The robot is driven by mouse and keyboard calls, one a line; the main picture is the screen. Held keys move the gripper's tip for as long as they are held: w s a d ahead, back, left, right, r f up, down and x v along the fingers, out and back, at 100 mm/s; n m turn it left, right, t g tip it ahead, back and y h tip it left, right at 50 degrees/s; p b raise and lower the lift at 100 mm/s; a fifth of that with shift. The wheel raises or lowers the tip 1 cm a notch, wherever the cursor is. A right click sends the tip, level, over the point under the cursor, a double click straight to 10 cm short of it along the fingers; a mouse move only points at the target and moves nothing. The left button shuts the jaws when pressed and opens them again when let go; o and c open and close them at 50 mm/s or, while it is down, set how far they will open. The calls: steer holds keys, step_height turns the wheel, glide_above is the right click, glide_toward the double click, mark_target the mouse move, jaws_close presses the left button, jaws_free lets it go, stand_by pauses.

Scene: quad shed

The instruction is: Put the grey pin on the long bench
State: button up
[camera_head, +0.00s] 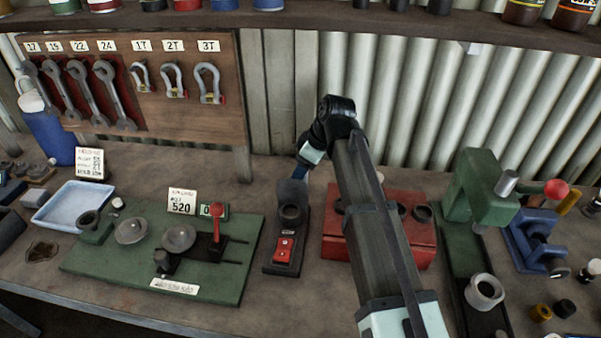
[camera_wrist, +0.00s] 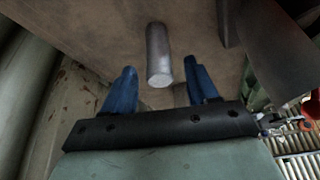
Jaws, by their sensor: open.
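The grey pin (camera_wrist: 158,55) is a plain metal cylinder in the wrist view, in front of the brown bench surface (camera_wrist: 95,35). My gripper (camera_wrist: 158,68) is open, with one blue finger on each side of the pin and a visible gap to both. The pin's near end lies between the fingertips. In the head view my gripper (camera_head: 302,173) points down behind the black device on the long bench (camera_head: 150,165). I cannot make out the pin there; whether it stands on the bench is unclear.
A black device with a red switch (camera_head: 284,250) and a red block with holes (camera_head: 415,245) stand near my arm. A green fixture plate (camera_head: 90,262) lies left, a green press (camera_head: 480,200) right. A tool board (camera_head: 190,130) stands behind. Some bare bench lies before the wall.

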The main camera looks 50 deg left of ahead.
steer(key=v, duration=1)
steer(key=shift+s, duration=0.15)
